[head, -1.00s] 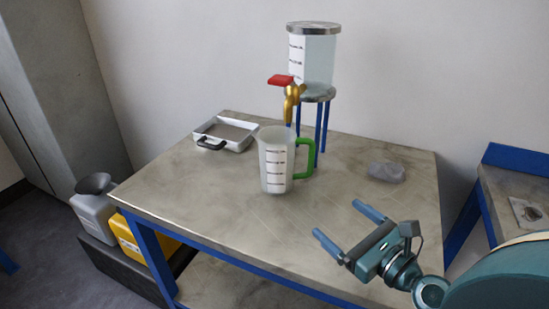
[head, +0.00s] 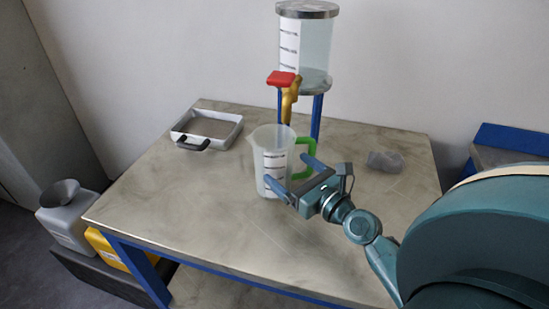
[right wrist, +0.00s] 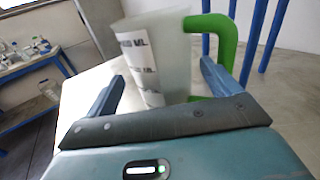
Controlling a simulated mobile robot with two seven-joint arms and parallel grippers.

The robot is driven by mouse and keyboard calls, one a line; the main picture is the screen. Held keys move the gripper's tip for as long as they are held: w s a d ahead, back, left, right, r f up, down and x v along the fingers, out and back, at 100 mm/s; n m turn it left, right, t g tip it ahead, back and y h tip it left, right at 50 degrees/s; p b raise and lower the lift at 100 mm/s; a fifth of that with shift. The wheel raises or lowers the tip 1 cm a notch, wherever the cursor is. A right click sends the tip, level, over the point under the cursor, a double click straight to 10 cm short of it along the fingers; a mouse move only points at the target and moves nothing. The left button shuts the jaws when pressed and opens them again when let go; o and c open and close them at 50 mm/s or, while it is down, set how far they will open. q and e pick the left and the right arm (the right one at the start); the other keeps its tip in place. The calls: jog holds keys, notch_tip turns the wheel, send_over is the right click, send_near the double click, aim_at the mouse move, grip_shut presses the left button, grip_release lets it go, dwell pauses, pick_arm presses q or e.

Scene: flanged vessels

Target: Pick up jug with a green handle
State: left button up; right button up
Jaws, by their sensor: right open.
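The jug (head: 270,150) is translucent with a printed scale and a green handle (head: 303,151) on its right side. It stands upright on the table. My right gripper (head: 291,171) is open, its blue fingers pointing at the jug from the front right. In the right wrist view the jug (right wrist: 158,62) appears between the two fingers (right wrist: 160,88), with the green handle (right wrist: 224,48) beyond the right finger. Whether a finger touches the jug or handle I cannot tell. My left gripper is not in view.
A clear tank (head: 306,45) with a red-handled brass tap (head: 290,95) stands on a blue-legged stand behind the jug. A white tray (head: 207,127) with a black handle lies at the back left. A grey lump (head: 385,161) lies at the right. The table's front left (head: 190,215) is clear.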

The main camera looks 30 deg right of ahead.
jog(key=shift+w+a+r+p, duration=0.1)
jog(key=shift+w+p, duration=0.1)
jog(key=shift+w, duration=0.8)
jog(key=shift+w+a+p, duration=0.15)
jog(key=shift+w, duration=0.85)
jog(key=shift+w+a+r+p, duration=0.1)
jog(key=shift+w+p, duration=0.1)
jog(key=shift+w, duration=0.8)
jog(key=shift+c, duration=0.6)
jog(key=c, duration=0.6)
jog(key=shift+c, duration=0.5)
